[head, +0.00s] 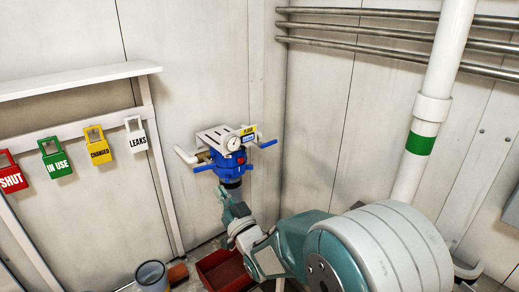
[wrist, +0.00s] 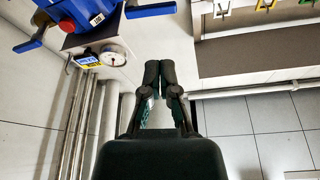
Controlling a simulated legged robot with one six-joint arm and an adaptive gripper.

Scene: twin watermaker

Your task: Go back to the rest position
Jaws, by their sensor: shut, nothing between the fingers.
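My gripper (wrist: 160,75) is shut and empty in the wrist view, its two dark fingertips side by side. In the head view my gripper (head: 222,194) is at the end of my teal and white arm, just below and left of the blue watermaker unit (head: 229,164). The unit has a round gauge (head: 234,143), blue handles and yellow and blue labels. In the wrist view the blue unit (wrist: 85,15) is at the upper left, with the gauge (wrist: 112,57) below it. My gripper is apart from it there.
Hanging tags, red (head: 11,175), green (head: 55,160), yellow (head: 98,147) and white (head: 136,136), line the left shelf (head: 80,80). A red bin (head: 222,272) and a grey bucket (head: 151,275) stand on the floor. A white pipe with a green band (head: 420,143) rises at right.

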